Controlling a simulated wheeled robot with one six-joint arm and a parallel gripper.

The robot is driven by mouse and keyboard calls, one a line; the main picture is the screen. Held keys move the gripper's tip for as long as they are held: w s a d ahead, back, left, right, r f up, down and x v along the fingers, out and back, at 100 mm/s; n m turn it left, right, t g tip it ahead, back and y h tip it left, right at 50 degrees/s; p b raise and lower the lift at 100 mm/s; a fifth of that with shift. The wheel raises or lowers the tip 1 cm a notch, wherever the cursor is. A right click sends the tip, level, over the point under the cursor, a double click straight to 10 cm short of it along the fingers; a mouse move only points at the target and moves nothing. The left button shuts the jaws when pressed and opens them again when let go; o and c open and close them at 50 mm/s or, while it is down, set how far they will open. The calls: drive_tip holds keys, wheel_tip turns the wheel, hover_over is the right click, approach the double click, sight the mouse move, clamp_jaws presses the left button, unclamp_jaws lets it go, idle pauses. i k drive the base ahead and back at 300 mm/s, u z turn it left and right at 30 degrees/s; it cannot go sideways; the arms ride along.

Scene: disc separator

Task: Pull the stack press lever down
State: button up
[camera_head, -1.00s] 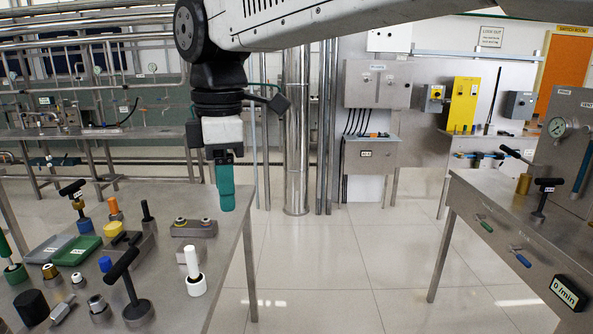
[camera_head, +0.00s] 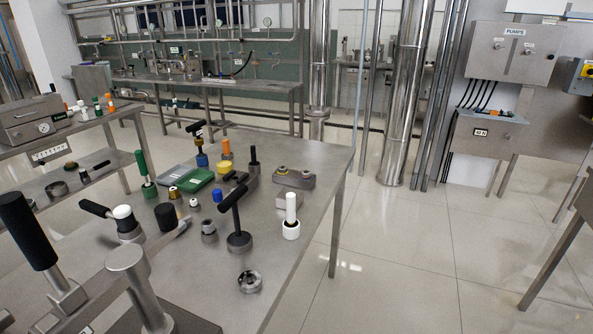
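A large lever (camera_head: 28,230) with a thick black grip stands raised and tilted in the left foreground. Its metal shank meets a clamp-like metal block (camera_head: 68,300) at the bottom left. A metal post with a round cap (camera_head: 127,258) stands to its right. I cannot read a label that names it as the stack press lever. A smaller black-handled tool (camera_head: 238,215) on a round base stands on the steel table (camera_head: 310,180). My gripper is not in this view.
The table also holds green (camera_head: 196,182) and grey trays, a white peg (camera_head: 291,218), a black cylinder (camera_head: 166,217) and several small fittings. A side bench with a gauge box (camera_head: 33,120) stands at the left. Open tiled floor (camera_head: 400,260) lies to the right.

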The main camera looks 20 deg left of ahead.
sight(65, 295)
drive_tip(key=u, duration=2.1)
drive_tip(key=k, duration=0.5)
drive_tip(key=z, duration=0.05)
drive_tip(key=i, duration=0.45)
drive_tip(key=u, duration=0.1)
